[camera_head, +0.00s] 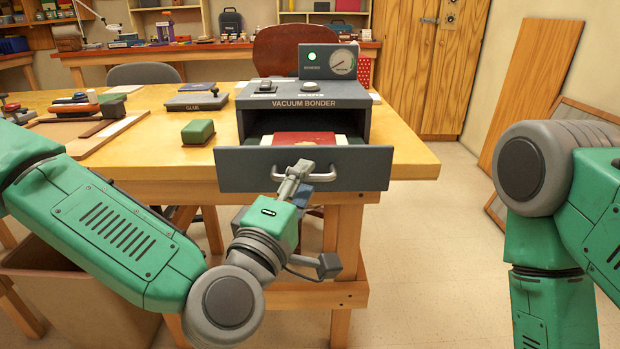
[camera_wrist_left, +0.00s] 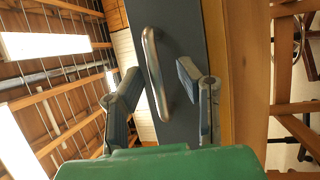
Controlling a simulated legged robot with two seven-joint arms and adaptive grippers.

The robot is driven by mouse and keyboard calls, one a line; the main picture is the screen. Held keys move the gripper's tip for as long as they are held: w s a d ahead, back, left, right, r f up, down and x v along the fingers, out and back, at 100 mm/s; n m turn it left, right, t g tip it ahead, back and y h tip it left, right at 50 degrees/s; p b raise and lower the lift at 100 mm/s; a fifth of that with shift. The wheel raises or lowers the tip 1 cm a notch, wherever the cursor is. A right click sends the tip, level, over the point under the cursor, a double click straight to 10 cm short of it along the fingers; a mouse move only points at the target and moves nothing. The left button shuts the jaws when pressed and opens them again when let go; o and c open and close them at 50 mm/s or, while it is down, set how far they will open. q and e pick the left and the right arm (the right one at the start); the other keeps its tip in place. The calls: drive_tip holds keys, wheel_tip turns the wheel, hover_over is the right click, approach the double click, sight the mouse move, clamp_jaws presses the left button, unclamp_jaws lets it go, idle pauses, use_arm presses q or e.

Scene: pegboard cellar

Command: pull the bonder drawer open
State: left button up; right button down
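The grey vacuum bonder (camera_head: 303,95) stands on the wooden table. Its dark drawer front (camera_head: 237,170) sits forward of the housing, so the drawer is at least partly open, with a red flat item (camera_head: 304,138) inside. The silver handle (camera_head: 331,177) is on the drawer front; it also shows upright in the left wrist view (camera_wrist_left: 153,62). My left gripper (camera_head: 298,170) is at the handle in the head view. In the wrist view its two fingers (camera_wrist_left: 160,72) are spread apart, one on each side of the handle; contact is not clear. My right gripper is out of view.
A green block (camera_head: 198,132), a grey glue box (camera_head: 197,102) and boards with tools (camera_head: 85,125) lie on the table left of the bonder. A brown bin (camera_head: 85,290) stands below the table's front.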

use_arm(q)
drive_tip(key=v, duration=1)
drive_tip(key=shift+s+d+f, duration=0.15)
drive_tip(key=shift+s+d, duration=0.1)
drive_tip(key=s+a+f+m+g+p, duration=0.1)
drive_tip(key=s+f+m+g+p, duration=0.2)
drive_tip(key=f, duration=0.4)
drive_tip(key=s+a+f+m+g+y+p, duration=0.1)
drive_tip(key=s+a+f+m+g, duration=0.2)
drive_tip(key=f, duration=0.4)
drive_tip(key=s+f+m+g+p, duration=0.2)
drive_tip(key=f+m+g, duration=0.25)
drive_tip(key=f, duration=0.25)
drive_tip(key=s+a+f+m+g+y+p, duration=0.1)
drive_tip(key=s+a+f+g+y, duration=0.1)
drive_tip(key=a, duration=0.5)
drive_tip(key=s+a+f+g+y+p, duration=0.1)
drive_tip(key=s+a+f+g+y, duration=0.1)
drive_tip(key=s+a, duration=0.3)
drive_tip(key=s+a+f+m+g+y+p, duration=0.1)
drive_tip(key=s+a+f+g+y+p, duration=0.1)
drive_tip(key=a, duration=0.6)
drive_tip(key=shift+s+a+f+m+g+y, duration=0.35)
drive_tip(key=shift+s+f+g, duration=0.3)
drive_tip(key=shift+s, duration=0.55)
